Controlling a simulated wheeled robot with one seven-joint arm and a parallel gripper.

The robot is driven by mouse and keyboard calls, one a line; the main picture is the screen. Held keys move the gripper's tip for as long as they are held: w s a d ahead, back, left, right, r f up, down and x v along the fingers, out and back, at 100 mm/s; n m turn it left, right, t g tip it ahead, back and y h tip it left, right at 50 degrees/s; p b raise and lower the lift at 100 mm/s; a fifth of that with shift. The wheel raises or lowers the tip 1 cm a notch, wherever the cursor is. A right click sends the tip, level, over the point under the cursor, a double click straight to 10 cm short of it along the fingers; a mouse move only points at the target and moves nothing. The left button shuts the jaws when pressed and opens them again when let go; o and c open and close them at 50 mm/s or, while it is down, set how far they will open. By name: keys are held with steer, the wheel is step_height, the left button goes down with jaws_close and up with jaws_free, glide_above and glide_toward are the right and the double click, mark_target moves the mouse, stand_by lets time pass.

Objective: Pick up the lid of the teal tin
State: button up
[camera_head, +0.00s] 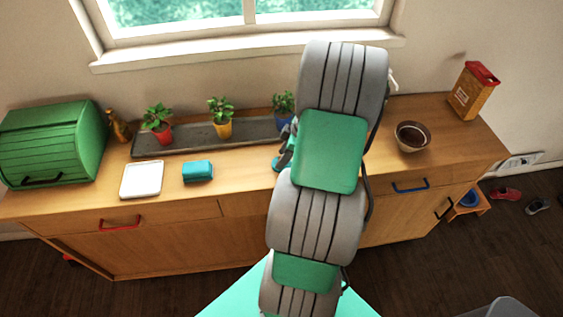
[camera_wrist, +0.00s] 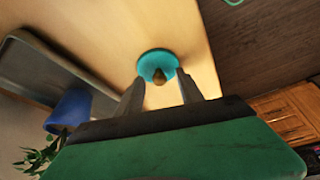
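The teal tin's round lid (camera_wrist: 147,61) shows from above in the wrist view, with a brownish knob (camera_wrist: 158,77) at its middle. My gripper (camera_wrist: 161,79) is open, its two grey fingers apart on either side of the knob, with a gap on each side. Nothing is held. I cannot tell how high the fingertips are above the lid. The tin's body is hidden below the lid. In the head view my arm covers most of this spot; only a bit of teal (camera_head: 277,163) shows at its left edge.
A grey tray (camera_head: 180,139) with potted plants lies along the back of the wooden counter. A bowl (camera_head: 412,137) and a yellow-red box (camera_head: 473,91) stand right.

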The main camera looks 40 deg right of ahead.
jaws_close()
stand_by(0.6)
